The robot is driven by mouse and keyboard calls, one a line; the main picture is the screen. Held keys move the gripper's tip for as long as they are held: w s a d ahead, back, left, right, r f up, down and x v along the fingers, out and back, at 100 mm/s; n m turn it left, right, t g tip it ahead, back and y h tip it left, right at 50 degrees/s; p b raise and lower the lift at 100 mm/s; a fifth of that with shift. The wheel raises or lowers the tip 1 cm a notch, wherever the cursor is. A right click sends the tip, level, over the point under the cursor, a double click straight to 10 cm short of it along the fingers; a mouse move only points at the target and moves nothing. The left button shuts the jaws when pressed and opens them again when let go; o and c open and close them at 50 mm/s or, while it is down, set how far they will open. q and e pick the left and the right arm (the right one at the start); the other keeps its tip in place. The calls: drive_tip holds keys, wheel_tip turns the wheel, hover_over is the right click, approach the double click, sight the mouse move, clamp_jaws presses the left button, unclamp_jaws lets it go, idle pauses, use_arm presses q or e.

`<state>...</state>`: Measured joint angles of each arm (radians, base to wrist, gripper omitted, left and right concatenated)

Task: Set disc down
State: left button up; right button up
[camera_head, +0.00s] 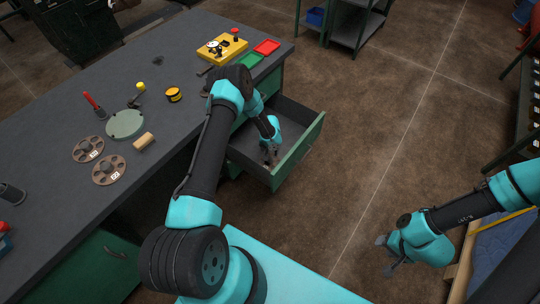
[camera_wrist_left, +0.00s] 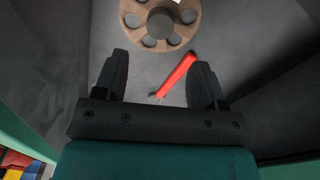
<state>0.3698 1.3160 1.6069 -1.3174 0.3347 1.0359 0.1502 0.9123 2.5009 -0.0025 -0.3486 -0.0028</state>
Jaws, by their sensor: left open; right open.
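My left gripper (camera_head: 271,157) reaches down into the open drawer (camera_head: 299,155) of the workbench. In the head view I cannot make out this disc. Two similar brown discs with number labels lie on the bench: one (camera_head: 79,154) and another (camera_head: 100,176). My right gripper (camera_head: 392,258) is open and empty over the floor at the right.
A red-handled tool (camera_wrist_left: 178,74) lies in the drawer near the right finger. The bench (camera_head: 60,115) also holds a round grey-green plate (camera_head: 125,131), a wooden block (camera_head: 144,140), a yellow fixture (camera_head: 222,48) and red and green trays. The drawer walls stand close around my left gripper.

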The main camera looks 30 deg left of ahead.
use_arm(q)
wheel_tip(320, 180, up, 4)
drive_tip(key=shift+f, duration=0.2)
idle(1.4)
